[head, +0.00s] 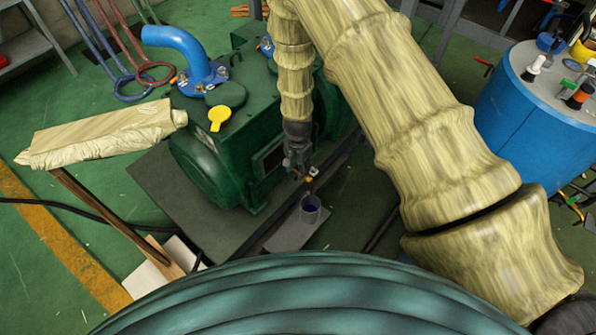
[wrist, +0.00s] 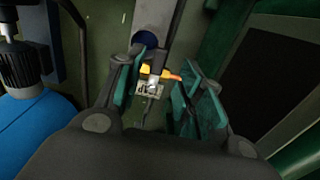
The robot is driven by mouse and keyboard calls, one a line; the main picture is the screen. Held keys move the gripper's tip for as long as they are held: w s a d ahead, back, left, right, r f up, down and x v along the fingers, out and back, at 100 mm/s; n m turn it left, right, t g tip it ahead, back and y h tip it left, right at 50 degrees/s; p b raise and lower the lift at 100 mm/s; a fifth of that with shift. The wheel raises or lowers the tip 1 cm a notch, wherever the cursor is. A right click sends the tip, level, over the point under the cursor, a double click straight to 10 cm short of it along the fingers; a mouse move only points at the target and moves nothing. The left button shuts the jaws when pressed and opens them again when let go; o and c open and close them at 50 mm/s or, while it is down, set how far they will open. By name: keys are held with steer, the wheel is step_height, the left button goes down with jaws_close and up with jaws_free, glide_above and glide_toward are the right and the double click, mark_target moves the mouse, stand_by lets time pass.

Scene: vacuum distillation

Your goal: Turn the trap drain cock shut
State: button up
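The trap drain cock (wrist: 151,86) shows in the wrist view as a small metal body with an orange-yellow lever (wrist: 165,73), below the end of a grey pipe. In the head view the cock (head: 312,172) is a small orange spot just below my gripper (head: 303,166). In the wrist view my gripper (wrist: 164,62) has its teal-padded fingers apart, one on each side of the cock. The lever's right end lies close to the right finger; I cannot tell whether they touch. The cock's far side is hidden.
A grey cup with dark blue inside (head: 310,208) stands below the cock on a light plate (head: 291,236). The green pump (head: 215,158) is close on the left. A blue drum (head: 525,120) with bottles on top stands at the right. A cloth-covered stand (head: 100,134) is at the left.

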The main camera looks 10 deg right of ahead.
step_height(320, 180, up, 9)
stand_by(0.5)
steer(key=shift+f, duration=0.1)
steer(key=s+d+f+n+h+p, duration=0.1)
steer(key=s+d+f+n+p, duration=0.2)
steer(key=s, duration=0.7)
steer(key=s+d+f+n, duration=0.2)
steer(key=s+d+f, duration=0.3)
steer(key=s, duration=0.5)
steer(key=s+r+n+p, duration=0.1)
steer(key=s+n, duration=0.1)
steer(key=s, duration=0.7)
steer(key=s+d+r+n+y+p, duration=0.1)
steer(key=s+n, duration=0.2)
steer(key=s, duration=0.5)
steer(key=shift+s+d+r+p, duration=0.3)
steer(key=shift+s+r, duration=0.05)
steer(key=shift+r, duration=0.05)
